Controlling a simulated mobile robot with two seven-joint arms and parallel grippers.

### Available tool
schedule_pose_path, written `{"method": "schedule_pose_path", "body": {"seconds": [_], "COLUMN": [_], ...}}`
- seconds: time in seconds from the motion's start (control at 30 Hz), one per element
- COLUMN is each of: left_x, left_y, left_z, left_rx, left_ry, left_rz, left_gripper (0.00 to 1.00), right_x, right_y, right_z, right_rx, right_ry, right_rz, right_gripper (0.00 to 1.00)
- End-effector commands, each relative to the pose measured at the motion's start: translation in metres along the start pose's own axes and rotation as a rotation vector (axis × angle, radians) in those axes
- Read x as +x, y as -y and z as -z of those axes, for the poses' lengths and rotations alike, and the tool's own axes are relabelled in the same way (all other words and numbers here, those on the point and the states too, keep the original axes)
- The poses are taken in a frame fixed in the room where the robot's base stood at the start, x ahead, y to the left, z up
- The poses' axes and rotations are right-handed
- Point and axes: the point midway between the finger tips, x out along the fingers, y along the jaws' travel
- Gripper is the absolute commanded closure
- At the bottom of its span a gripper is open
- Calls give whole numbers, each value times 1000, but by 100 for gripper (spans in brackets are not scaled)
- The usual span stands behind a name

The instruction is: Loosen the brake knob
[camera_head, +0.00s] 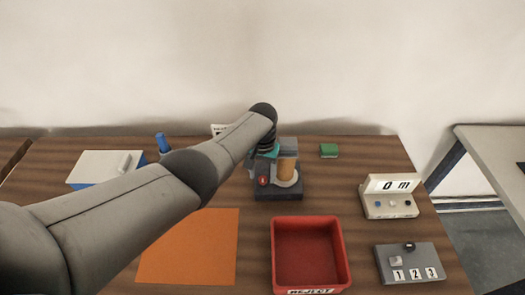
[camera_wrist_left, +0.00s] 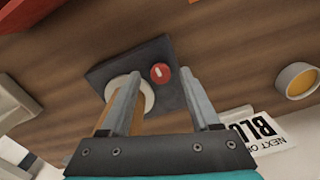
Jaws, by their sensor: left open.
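The red brake knob (camera_head: 263,181) with a white mark sits on a dark base (camera_head: 280,195), beside an orange-tan roll (camera_head: 287,168) on a pale disc. In the left wrist view the knob (camera_wrist_left: 160,74) shows between the two fingertips of my left gripper (camera_wrist_left: 158,78). The jaws are open and the fingers reach toward the dark base (camera_wrist_left: 140,52). I cannot tell whether they touch the knob. In the head view my left arm partly hides this gripper (camera_head: 268,152), behind and above the knob. My right gripper is not in view.
A red reject bin (camera_head: 311,222) stands in front of the base, with an orange sheet (camera_head: 190,250) to its left. At right are a counter box (camera_head: 390,205) and a grey 1-2-3 panel (camera_head: 425,262). A green block (camera_head: 328,150) and blue cylinder (camera_head: 163,142) stand at the back.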

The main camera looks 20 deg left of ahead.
Motion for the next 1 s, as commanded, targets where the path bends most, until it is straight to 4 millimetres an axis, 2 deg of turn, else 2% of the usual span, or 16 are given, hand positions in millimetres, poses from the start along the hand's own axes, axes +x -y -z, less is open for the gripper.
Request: {"method": "schedule_pose_path", "body": {"seconds": [0.03,0.23,0.6,0.8,1.0], "left_x": [-11,-47,-112,-134,-140], "left_y": [0,1,0,0,0], "left_z": [1,0,1,0,0], "left_rx": [0,-2,-2,-2,-2], "left_ry": [-3,-3,-5,-2,-1], "left_rz": [0,-1,-1,-1,-1], "left_gripper": [37,37,37,37,37], "right_x": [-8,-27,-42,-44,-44], "right_y": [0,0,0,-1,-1], "right_z": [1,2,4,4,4], "right_rx": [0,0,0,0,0], "right_ry": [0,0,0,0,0], "right_rz": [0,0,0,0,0], "right_gripper": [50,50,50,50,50]}}
